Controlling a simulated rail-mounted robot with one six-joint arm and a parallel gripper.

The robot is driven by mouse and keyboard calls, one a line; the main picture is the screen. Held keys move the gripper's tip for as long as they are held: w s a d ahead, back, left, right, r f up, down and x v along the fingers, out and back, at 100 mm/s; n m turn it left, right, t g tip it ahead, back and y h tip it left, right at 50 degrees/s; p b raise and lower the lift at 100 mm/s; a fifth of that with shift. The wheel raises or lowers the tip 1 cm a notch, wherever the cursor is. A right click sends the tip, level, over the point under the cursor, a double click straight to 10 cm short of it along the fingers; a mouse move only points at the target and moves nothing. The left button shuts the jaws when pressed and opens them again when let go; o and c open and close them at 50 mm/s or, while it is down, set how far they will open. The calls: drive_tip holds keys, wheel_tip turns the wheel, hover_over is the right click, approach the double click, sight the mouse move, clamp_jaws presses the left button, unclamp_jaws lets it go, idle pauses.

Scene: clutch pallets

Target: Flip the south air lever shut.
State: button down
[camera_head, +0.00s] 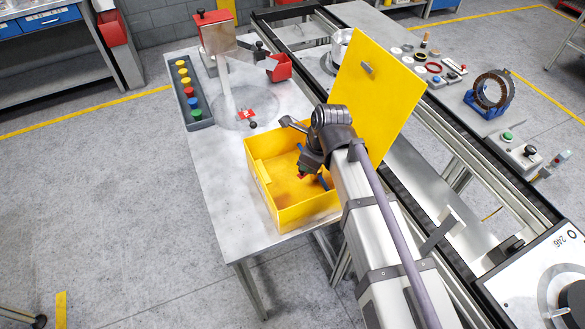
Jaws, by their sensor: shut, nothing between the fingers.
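My gripper (309,170) hangs over the open yellow box (262,193), pointing down into it; its fingertips are small and partly hidden by my wrist. Small blue and red parts (323,181) show in the box right beside the fingertips. I cannot tell whether they touch, or whether one of them is the south air lever. No lever is clearly labelled south. A small red piece with a black knob (253,125) lies on the metal table beyond the box.
The yellow lid (375,90) stands raised at the box's right. A rack of coloured buttons (190,94) and a red-topped stand (213,35) are at the table's back. A conveyor rail (480,172) runs along the right. The table's front left is clear.

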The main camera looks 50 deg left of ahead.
drive_tip(key=shift+a, duration=0.4)
idle(2.5)
drive_tip(key=p+v, duration=1)
